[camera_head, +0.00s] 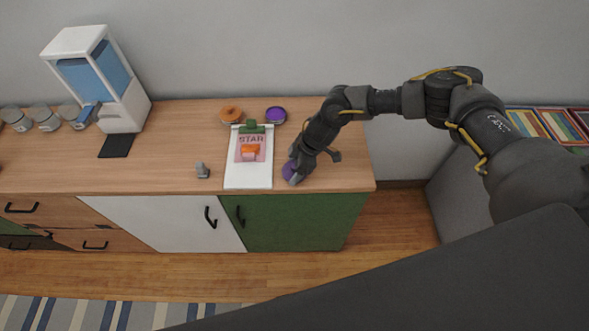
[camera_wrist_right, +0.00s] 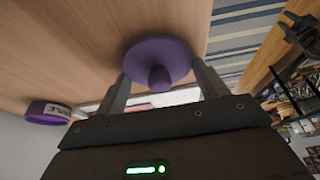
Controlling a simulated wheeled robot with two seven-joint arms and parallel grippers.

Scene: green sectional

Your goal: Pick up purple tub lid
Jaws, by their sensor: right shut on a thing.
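The purple tub lid (camera_head: 290,171) is at my right gripper (camera_head: 295,160), near the front right edge of the wooden cabinet top. In the right wrist view the lid (camera_wrist_right: 157,62) is a round purple disc with a knob, and the knob is toward the gripper. The fingers of my right gripper (camera_wrist_right: 160,85) are on both sides of it and shut on it. I cannot tell whether the lid touches the wood. The purple tub (camera_head: 275,115) stands at the back, and its label shows in the right wrist view (camera_wrist_right: 48,112). My left gripper is not in view.
A white clipboard (camera_head: 248,179) with a pink card lies left of the gripper. An orange tub (camera_head: 231,115) is behind it, and a small grey object (camera_head: 202,170) is to its left. A white dispenser (camera_head: 122,107) and jars (camera_head: 44,117) stand farther left. A grey sofa (camera_head: 440,285) fills the front right.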

